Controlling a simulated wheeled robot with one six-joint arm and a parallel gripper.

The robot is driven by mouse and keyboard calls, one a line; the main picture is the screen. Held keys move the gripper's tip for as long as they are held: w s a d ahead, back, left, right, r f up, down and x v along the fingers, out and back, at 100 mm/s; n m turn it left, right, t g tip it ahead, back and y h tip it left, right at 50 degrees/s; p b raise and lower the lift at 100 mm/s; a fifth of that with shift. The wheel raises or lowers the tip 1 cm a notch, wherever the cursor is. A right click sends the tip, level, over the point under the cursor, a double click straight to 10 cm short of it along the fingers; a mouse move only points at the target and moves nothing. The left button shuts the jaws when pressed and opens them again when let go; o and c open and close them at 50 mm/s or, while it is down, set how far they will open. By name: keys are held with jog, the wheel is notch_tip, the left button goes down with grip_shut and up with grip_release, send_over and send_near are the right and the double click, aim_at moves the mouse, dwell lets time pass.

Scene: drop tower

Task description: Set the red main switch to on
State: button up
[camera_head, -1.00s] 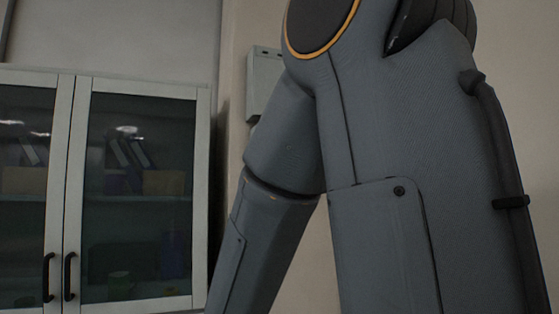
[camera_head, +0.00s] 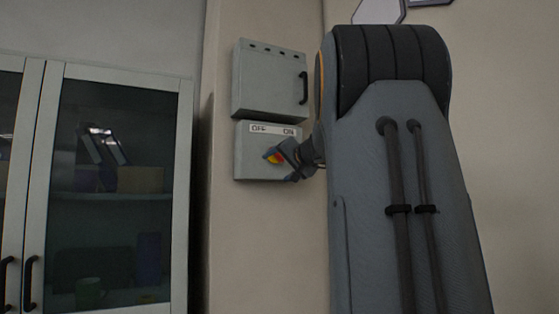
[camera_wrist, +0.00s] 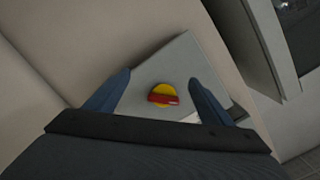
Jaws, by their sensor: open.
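The red main switch (camera_wrist: 163,99) is a red handle on a round yellow base, set on a grey box (camera_head: 245,158) on the wall. The box carries a label (camera_head: 272,129) reading OFF at left and ON at right. In the head view, only a bit of the switch (camera_head: 275,158) shows past my gripper (camera_head: 277,166). In the wrist view, my gripper (camera_wrist: 158,88) is open, with one finger on each side of the switch and gaps between. Whether the fingers reach down to the handle's depth, I cannot tell.
A second grey box (camera_head: 265,80) with a black handle is mounted directly above the switch box. A glass-fronted cabinet (camera_head: 185,200) stands to the left. Bare wall (camera_head: 265,250) lies below the switch box.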

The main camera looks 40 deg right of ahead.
jog(key=t, duration=0.1)
send_near(276, 155)
jog(key=w, duration=0.1)
jog(key=d+h, duration=0.1)
jog(key=p+x, duration=0.4)
jog(key=x, duration=0.3)
jog(key=shift+w+r, duration=0.15)
jog(key=shift+w, duration=0.25)
jog(key=shift+m, duration=0.3)
jog(key=c, duration=1)
